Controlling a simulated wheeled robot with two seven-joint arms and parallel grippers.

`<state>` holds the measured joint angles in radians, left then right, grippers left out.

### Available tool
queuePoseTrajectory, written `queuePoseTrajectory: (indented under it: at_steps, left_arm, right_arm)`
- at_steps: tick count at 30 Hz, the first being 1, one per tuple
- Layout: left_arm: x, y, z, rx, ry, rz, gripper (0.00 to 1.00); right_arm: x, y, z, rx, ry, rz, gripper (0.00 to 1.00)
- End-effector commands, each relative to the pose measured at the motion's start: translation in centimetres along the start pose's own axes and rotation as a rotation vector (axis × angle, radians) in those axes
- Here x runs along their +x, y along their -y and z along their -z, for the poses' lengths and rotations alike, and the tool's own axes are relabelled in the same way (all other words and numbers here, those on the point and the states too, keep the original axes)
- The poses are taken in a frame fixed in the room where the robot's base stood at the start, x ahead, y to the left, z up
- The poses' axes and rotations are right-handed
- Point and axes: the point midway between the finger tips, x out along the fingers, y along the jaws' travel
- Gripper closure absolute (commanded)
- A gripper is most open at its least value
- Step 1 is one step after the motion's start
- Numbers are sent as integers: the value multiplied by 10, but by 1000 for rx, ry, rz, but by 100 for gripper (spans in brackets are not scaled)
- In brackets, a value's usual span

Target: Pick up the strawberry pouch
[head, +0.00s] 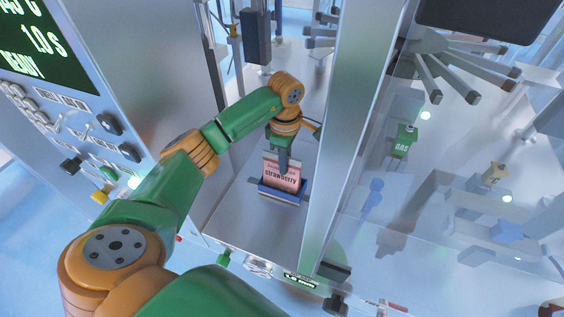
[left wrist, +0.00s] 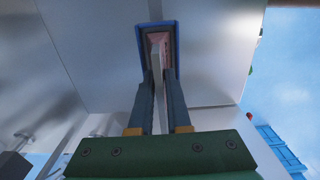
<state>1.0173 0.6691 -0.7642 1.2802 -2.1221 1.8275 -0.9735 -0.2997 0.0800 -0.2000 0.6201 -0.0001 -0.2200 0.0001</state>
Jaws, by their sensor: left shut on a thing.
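The strawberry pouch (head: 284,177) is pink with a dark label and stands upright in a blue holder (head: 278,195) inside the machine bay. My left gripper (head: 283,161) reaches down to it from above and is shut on the pouch's upper part. In the left wrist view, the two dark fingers (left wrist: 160,95) close on a thin pale edge, with the pink pouch (left wrist: 159,42) inside the blue holder (left wrist: 143,45) beyond them. The pouch's lower part is hidden by the holder. My right gripper is not in view.
A metal post (head: 350,130) stands right of the bay. A control panel (head: 85,110) with a green display, buttons and knobs rises on the left. Beyond a clear pane at right are a green GAS fitting (head: 404,141) and a radial arm carousel (head: 440,65). Bare metal floor surrounds the holder.

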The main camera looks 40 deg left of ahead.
Motion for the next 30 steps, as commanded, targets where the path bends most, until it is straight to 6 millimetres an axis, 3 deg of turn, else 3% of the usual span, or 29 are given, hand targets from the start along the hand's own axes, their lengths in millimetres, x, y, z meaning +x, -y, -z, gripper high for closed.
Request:
queuePoseTrajectory:
  at_steps: [11, 14, 16, 22, 25, 30]
  left_arm:
    - [0, 0, 0, 0, 0, 1, 100]
    - [-8, 0, 0, 0, 0, 1, 100]
    - [-12, -1, 0, 0, 0, -3, 100]
    - [-56, -1, 0, 0, 2, -7, 100]
    - [-86, -1, 1, -2, -1, -6, 100]
    - [-105, 0, 0, -1, -1, -2, 100]
  right_arm:
    - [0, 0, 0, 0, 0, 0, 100]
    - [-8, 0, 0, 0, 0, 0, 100]
    - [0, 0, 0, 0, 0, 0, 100]
    - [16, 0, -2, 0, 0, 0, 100]
    - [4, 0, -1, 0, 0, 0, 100]
    - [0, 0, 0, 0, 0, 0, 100]
